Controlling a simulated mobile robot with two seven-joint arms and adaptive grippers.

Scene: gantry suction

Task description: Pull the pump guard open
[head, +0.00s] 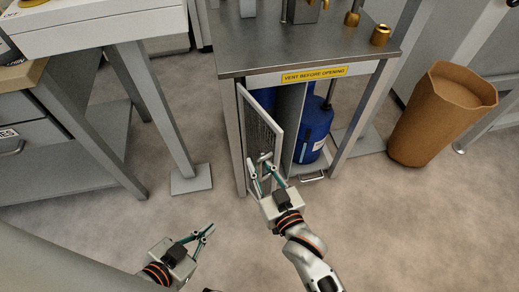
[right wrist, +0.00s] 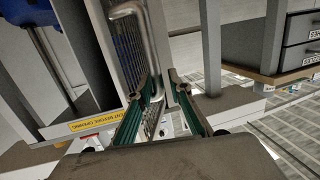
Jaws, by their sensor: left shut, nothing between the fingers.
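The pump guard (head: 262,125) is a grey-framed mesh door under the metal bench. It stands ajar, angled out from the left post, with blue equipment (head: 313,130) behind it. Its bent metal bar handle (right wrist: 155,50) runs down the mesh in the right wrist view. My right gripper (head: 262,175) is at the lower part of the guard, fingers apart. In the right wrist view its fingers (right wrist: 168,105) lie either side of the handle's lower end; contact is unclear. My left gripper (head: 209,231) is shut and empty above the floor, left of the guard.
The bench (head: 300,55) carries brass fittings (head: 380,35) and a yellow "VENT BEFORE OPENING" label (head: 314,74). A brown bin (head: 440,115) stands right. A grey table leg (head: 160,110) and drawers (head: 40,150) stand left. Floor in front is clear.

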